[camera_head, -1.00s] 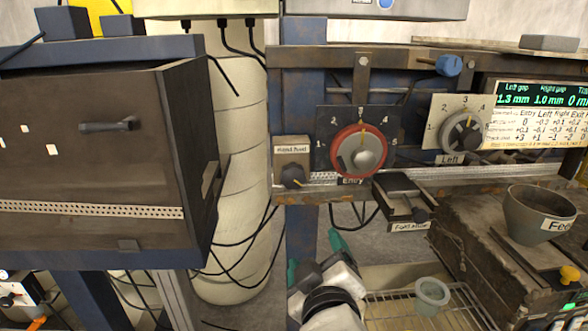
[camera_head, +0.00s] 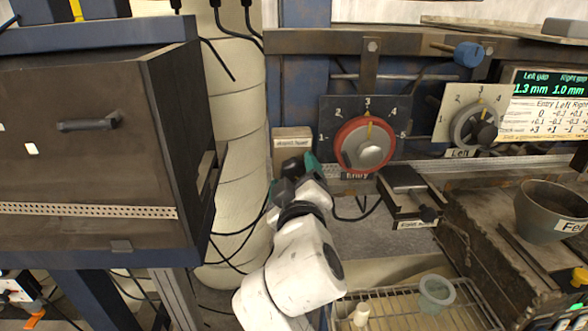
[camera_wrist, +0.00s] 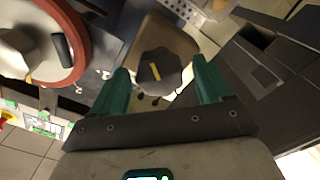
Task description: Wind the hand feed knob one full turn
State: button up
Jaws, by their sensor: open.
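The hand feed knob (camera_wrist: 160,72) is a dark, lobed knob with a yellow mark, on a tan box labelled "Hand Feed" (camera_head: 292,140). In the wrist view it sits between the two green fingers of my gripper (camera_wrist: 162,88), slightly beyond their tips. The fingers are open, with a gap on each side of the knob. In the head view my gripper (camera_head: 297,172) is at the knob, whose dark top (camera_head: 293,165) is partly hidden by the gripper.
The red-ringed Entry dial (camera_head: 365,145) is close to the right of the knob. The Left dial (camera_head: 476,126) is farther right. A dark cabinet (camera_head: 95,150) stands at the left. A tray-like block (camera_head: 410,192) sits below the Entry dial. Cables hang behind the gripper.

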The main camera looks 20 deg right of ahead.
jog(key=shift+w+d, duration=0.2)
jog(key=shift+w, duration=0.4)
jog(key=shift+c, duration=0.4)
jog(key=c, duration=1)
jog(key=shift+o, duration=0.2)
jog(key=shift+f+m+b, duration=0.15)
jog(key=shift+m+b, duration=0.25)
jog(key=shift+b, duration=0.1)
